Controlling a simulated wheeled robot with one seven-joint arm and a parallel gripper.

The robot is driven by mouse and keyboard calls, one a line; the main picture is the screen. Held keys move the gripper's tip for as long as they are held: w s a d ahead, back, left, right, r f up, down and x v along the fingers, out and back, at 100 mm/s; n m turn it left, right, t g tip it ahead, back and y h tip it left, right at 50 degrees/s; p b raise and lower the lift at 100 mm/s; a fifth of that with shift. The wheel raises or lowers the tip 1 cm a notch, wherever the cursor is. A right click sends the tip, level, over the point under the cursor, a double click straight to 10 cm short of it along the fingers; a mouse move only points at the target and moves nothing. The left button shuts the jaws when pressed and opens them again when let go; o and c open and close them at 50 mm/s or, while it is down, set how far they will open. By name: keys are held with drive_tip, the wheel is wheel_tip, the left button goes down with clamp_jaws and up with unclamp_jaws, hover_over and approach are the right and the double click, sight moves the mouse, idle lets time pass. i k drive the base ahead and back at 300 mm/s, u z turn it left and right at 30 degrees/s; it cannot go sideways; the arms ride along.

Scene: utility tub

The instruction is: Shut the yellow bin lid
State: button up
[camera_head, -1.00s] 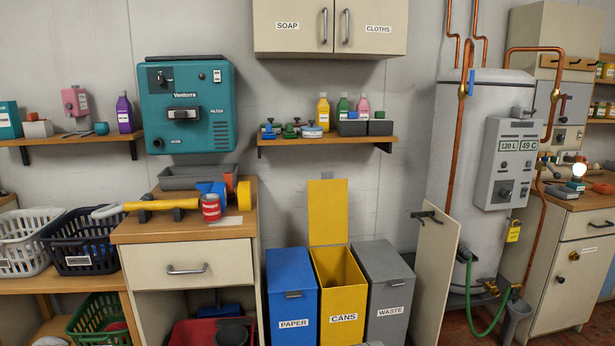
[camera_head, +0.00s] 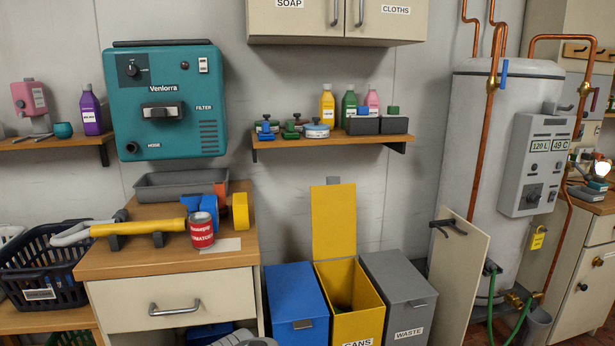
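The yellow bin (camera_head: 358,325) stands on the floor between the blue bin and the grey bin. Its label is cut off by the bottom edge and ends in "ANS". Its yellow lid (camera_head: 334,222) stands open, upright at the back of the bin near the wall, with a small grey tab (camera_head: 333,181) at its top edge. The bin's mouth is uncovered and something dark green shows inside. My gripper is not in view. Rounded grey parts at the bottom edge, left of the blue bin, may be my arm.
The blue bin (camera_head: 295,305) and grey WASTE bin (camera_head: 400,295) are closed on either side. A wooden shelf (camera_head: 290,145) with bottles hangs above the lid. A wooden-topped cabinet (camera_head: 165,262) stands left. An upright pale panel (camera_head: 458,275) and the water heater stand right.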

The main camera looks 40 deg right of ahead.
sight(333, 205)
drive_tip(key=z, duration=0.3)
drive_tip(key=i, duration=0.8)
drive_tip(key=z, duration=0.65)
